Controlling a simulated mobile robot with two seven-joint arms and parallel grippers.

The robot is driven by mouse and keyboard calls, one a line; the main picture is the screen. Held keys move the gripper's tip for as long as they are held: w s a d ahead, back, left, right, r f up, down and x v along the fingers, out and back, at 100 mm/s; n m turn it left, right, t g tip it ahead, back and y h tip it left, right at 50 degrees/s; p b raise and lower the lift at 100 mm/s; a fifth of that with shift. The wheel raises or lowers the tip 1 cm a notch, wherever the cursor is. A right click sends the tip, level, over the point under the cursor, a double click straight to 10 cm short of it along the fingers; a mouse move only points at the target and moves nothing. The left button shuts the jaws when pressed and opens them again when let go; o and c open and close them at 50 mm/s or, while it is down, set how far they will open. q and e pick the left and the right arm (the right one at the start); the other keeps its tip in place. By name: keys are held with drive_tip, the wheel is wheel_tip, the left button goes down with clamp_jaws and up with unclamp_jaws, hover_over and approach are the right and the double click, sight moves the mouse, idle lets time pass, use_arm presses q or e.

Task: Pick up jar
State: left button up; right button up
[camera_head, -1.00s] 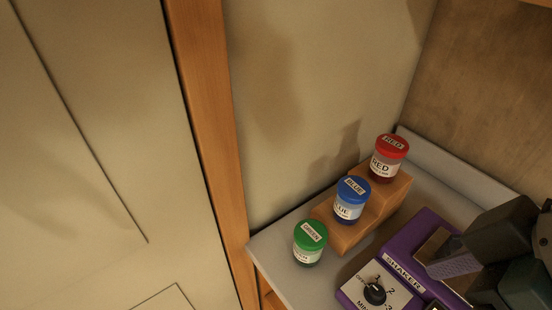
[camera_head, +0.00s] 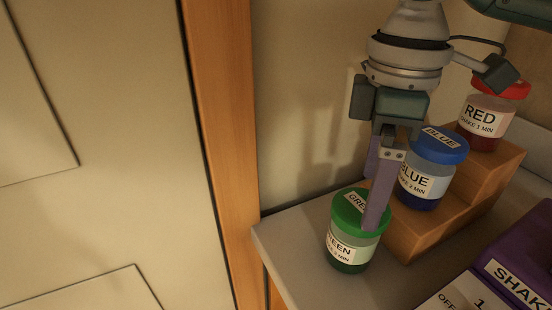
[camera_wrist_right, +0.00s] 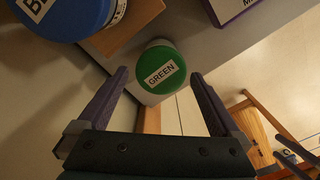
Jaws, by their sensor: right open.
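The green-lidded jar (camera_head: 347,252) stands upright on the grey counter at its left corner, labelled GREEN. The blue-lidded jar (camera_head: 426,172) stands on the lower wooden step and the red-lidded jar (camera_head: 485,117) on the upper one. My right gripper (camera_head: 376,205) points down at the green jar, its near finger overlapping the lid in the head view. In the right wrist view the green lid (camera_wrist_right: 161,70) lies ahead between my two open fingers (camera_wrist_right: 160,85), and nothing is held. Whether the fingers touch the jar I cannot tell.
The wooden stepped stand (camera_head: 428,231) is close to the right of the green jar. The purple shaker (camera_head: 520,248) is at the lower right. A wooden post (camera_head: 222,130) and the wall border the counter (camera_head: 290,236) on the left and back.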

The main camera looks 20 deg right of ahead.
sight(362, 206)
drive_tip(key=f, duration=0.6)
drive_tip(key=shift+a+f+b, duration=0.3)
drive_tip(key=shift+w, duration=0.1)
drive_tip(key=c, duration=1.5)
